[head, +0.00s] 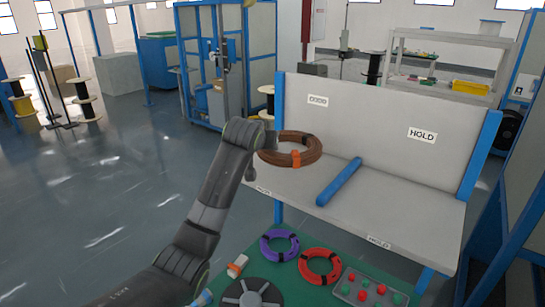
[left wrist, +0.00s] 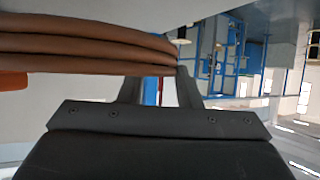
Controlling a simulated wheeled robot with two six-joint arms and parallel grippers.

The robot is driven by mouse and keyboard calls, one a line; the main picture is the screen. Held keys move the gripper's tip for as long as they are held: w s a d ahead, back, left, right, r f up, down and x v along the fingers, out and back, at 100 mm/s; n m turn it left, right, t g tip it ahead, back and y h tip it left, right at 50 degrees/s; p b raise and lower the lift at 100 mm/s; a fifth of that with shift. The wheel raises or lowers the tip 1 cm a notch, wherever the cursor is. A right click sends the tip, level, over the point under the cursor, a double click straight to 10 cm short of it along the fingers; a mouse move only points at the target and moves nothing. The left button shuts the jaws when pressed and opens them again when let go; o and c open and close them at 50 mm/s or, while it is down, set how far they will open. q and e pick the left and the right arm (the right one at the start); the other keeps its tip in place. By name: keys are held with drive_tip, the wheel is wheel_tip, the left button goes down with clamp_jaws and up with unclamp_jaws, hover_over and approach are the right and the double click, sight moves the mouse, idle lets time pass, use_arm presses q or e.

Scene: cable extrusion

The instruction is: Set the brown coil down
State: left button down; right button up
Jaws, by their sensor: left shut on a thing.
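The brown coil (head: 312,142) has an orange tag on its front and hangs in the air over the left section of the grey two-section bench (head: 395,200). It also shows in the left wrist view (left wrist: 85,44), seen edge-on. My left gripper (head: 268,143) is shut on the coil's left side. In the left wrist view its fingers (left wrist: 160,88) reach to the coil's right end. The fingertips are partly hidden by the coil. My right gripper is in neither view.
A blue divider bar (head: 339,181) splits the bench; the right section's back panel carries a HOLD sign (head: 422,135). Both sections look empty. A purple coil (head: 265,250), a red coil (head: 336,268) and a tray of red and green pieces (head: 349,295) lie on the green surface in front.

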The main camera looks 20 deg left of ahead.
sight(262, 170)
use_arm(q)
wheel_tip(262, 170, down, 3)
drive_tip(key=shift+s+r+p, duration=0.15)
drive_tip(key=shift+r+p, duration=0.05)
drive_tip(key=shift+p, duration=0.2)
drive_tip(key=f+p, duration=0.1)
drive_tip(key=f, duration=0.2)
drive_tip(key=shift+w+f, duration=0.1)
drive_tip(key=shift+w, duration=0.1)
drive_tip(key=shift+s, duration=0.1)
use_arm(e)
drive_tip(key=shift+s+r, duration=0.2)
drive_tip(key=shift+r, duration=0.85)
use_arm(q)
drive_tip(key=shift+f, duration=0.1)
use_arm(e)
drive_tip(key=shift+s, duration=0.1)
use_arm(q)
drive_tip(key=c, duration=1.3)
unclamp_jaws()
drive_tip(key=shift+f, duration=0.1)
drive_tip(key=shift+c, duration=0.2)
drive_tip(key=o, duration=0.3)
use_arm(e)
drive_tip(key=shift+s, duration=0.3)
